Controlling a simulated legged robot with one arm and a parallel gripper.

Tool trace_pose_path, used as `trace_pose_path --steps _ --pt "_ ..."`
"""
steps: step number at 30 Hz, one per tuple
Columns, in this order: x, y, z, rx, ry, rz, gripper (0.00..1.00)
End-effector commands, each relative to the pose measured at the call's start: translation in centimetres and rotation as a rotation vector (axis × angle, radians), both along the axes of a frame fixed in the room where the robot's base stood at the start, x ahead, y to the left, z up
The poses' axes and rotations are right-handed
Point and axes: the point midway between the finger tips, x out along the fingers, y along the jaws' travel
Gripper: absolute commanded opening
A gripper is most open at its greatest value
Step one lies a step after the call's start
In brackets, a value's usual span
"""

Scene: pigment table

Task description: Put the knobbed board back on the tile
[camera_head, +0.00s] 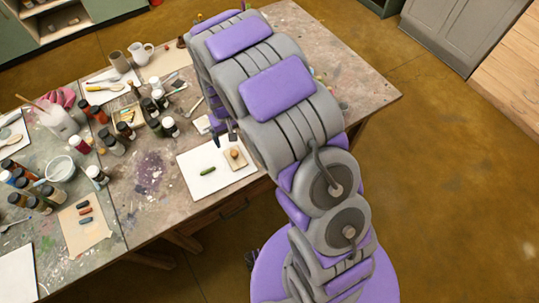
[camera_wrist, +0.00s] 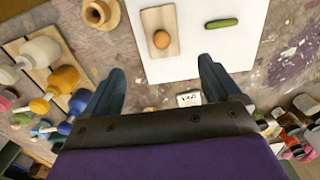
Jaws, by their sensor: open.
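The knobbed board (camera_wrist: 148,21) is a small pale wooden rectangle with a round orange-brown knob. It lies flat over part of a white square tile (camera_wrist: 222,60), near one edge; the head view also shows the board (camera_head: 240,163) and the tile (camera_head: 200,188). A green stick (camera_wrist: 221,23) lies on the tile beside the board. My gripper (camera_wrist: 160,66) is open, its dark fingers wide apart and empty. In the wrist view the board appears just beyond the fingertips, between their lines. In the head view my arm partly hides the gripper (camera_head: 222,134).
A wooden rack (camera_wrist: 35,75) with several coloured knobbed pieces and a tan ring-shaped pot (camera_wrist: 100,12) stand left in the wrist view. Several paint jars (camera_head: 110,142) crowd the table's left. Bare paint-stained tabletop (camera_head: 150,195) lies left of the tile.

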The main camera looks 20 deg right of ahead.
Motion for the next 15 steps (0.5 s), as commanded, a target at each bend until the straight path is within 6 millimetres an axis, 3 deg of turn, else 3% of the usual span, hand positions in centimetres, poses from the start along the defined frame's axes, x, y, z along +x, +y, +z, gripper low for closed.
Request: trace_pose_path --steps 5,11,15 --pt "-0.4 -0.4 0.8 -0.001 0.003 -0.007 0.91" --pt "-3.1 -2.9 6.0 -0.002 0.010 -0.045 0.91" --pt "-6.5 -5.1 10.0 -0.004 0.033 -0.081 0.91"
